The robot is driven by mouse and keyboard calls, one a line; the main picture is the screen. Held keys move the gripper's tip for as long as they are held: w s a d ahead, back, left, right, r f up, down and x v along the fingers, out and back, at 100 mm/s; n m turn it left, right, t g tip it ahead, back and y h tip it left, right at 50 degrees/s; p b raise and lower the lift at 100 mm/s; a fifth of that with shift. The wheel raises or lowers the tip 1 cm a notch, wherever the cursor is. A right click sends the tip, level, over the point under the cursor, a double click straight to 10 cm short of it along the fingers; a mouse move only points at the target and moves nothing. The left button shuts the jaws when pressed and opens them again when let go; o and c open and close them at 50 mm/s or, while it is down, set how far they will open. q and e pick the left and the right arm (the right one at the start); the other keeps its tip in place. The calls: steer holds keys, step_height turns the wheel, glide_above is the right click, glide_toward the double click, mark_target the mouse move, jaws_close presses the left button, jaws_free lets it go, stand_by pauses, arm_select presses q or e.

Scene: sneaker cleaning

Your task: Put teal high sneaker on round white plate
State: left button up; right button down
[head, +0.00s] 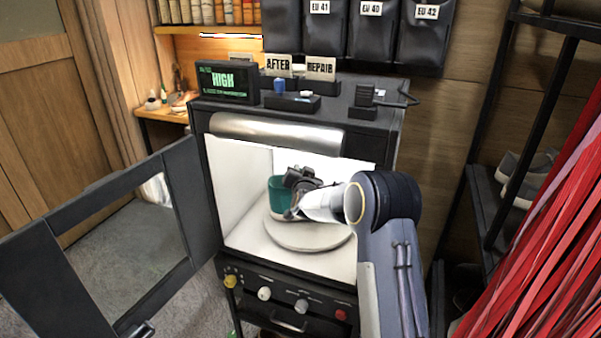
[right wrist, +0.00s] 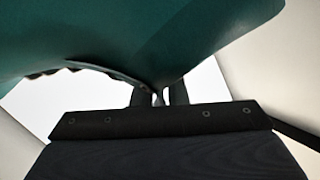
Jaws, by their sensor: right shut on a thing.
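The teal high sneaker (head: 277,196) is inside the open white-lined cabinet, over the back left part of the round white plate (head: 310,238). My right gripper (head: 293,198) reaches in from the right and is shut on the sneaker. In the right wrist view the teal sneaker (right wrist: 120,40) fills the top, with the gripper's fingertips (right wrist: 158,97) against its edge. The gripper and arm hide part of the sneaker and plate. I cannot tell whether the sole touches the plate. My left gripper is not in view.
The cabinet's framed door (head: 185,195) stands open to the left. Knobs (head: 264,293) line the panel below the opening. A display reading HIGH (head: 225,82) and small items stand on the cabinet top. Red strips (head: 545,220) hang at the right beside a black shoe rack (head: 485,200).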

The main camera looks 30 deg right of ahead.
steer(key=c, duration=1.4)
jaws_free()
steer(key=shift+o, duration=0.2)
steer(key=shift+f, duration=0.15)
steer(key=b+v, duration=0.1)
steer(key=v, duration=0.7)
